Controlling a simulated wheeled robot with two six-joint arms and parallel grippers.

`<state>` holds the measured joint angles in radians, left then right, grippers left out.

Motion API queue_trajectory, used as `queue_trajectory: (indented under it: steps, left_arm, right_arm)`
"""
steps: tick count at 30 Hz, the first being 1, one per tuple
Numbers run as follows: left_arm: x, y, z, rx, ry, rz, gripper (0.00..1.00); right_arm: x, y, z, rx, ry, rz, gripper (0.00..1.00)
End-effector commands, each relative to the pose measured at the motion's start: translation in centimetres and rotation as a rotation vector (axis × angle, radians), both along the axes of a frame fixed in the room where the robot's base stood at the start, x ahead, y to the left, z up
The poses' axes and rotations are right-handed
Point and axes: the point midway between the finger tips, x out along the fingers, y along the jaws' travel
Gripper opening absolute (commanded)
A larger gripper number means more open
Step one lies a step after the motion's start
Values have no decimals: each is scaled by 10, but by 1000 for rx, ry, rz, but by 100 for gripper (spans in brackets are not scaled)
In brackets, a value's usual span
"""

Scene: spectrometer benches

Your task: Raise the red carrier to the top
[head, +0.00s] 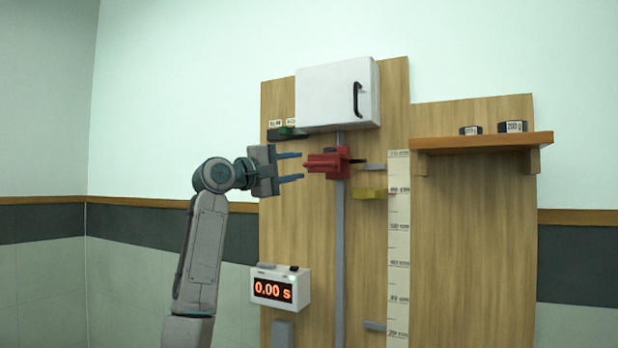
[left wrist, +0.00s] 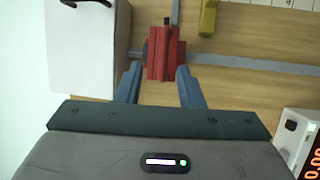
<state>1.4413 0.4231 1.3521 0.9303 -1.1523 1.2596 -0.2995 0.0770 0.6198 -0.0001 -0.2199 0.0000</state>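The red carrier (head: 328,162) sits on a vertical grey rail (head: 340,235), high up and a short way below the white box. It also shows in the left wrist view (left wrist: 165,55), just beyond my fingertips. My left gripper (head: 300,166) is level with the carrier, to its left, with its two blue fingers apart. In the left wrist view the fingers (left wrist: 157,75) stand open on either side of the carrier's near end; I cannot tell whether they touch it. My right gripper is not in view.
A white box (head: 325,95) with a black handle is mounted above the rail. A timer (head: 279,288) reads 0.00 s at lower left. A yellow piece (head: 370,193) and a scale (head: 399,250) are at right. A shelf (head: 480,143) holds two weights.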

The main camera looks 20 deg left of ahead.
Motion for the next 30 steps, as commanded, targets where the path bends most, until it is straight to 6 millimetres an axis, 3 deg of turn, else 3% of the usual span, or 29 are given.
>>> queue_trajectory:
  steps: [1,8,24,28,30]
  left_arm:
    - [-8,4,-6,1,-2,1,34]
    - [-26,12,-5,0,-1,0,34]
    - [-26,12,-5,0,1,0,34]
    - [-8,14,-29,9,26,16,34]
    - [12,15,-58,23,53,33,34]
  right_arm:
    - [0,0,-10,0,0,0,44]
    - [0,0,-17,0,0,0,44]
    - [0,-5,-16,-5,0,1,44]
    - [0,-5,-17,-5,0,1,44]
    - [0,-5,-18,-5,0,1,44]
